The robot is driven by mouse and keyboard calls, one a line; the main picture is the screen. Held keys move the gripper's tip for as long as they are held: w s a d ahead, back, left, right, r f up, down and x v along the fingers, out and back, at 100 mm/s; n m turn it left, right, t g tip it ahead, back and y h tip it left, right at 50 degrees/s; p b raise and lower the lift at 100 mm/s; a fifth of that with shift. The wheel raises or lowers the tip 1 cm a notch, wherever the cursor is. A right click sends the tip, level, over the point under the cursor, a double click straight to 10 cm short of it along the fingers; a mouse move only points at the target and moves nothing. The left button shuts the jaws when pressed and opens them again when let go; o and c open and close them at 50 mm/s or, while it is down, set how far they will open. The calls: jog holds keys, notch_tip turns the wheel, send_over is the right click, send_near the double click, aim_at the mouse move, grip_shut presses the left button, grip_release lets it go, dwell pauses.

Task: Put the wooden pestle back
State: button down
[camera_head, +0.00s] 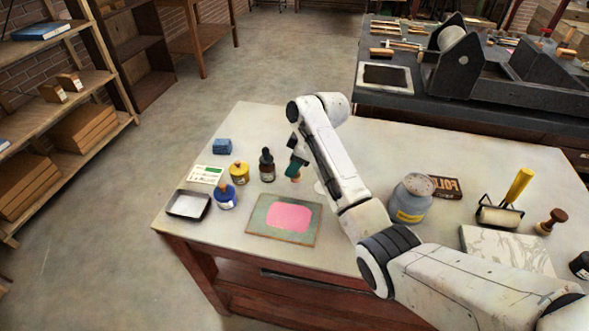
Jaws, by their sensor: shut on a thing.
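My gripper (296,161) is over the back left part of the pale table, mostly hidden by my wrist, and is shut on a small dark green thing (293,170). That thing is tilted and has a pale tip close to the tabletop. A brown wooden piece (552,221) with a rounded knob lies tilted at the right of the table, far from my gripper. It may be the wooden pestle, but I cannot tell for sure. A pale round thing (319,187) shows partly behind my arm.
Left of my gripper stand a dark dropper bottle (267,167), a yellow jar (239,171), a blue jar (226,197) and a tray (178,205). A pink-topped plate (285,218) lies in front. A grey jar (410,200), roller (502,215) and marble slab (500,246) are right.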

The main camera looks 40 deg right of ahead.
jog(key=shift+f, duration=1.05)
jog(key=shift+f, duration=0.1)
jog(key=c, duration=0.7)
grip_release()
jog(key=shift+o, duration=0.2)
jog(key=v, duration=1.2)
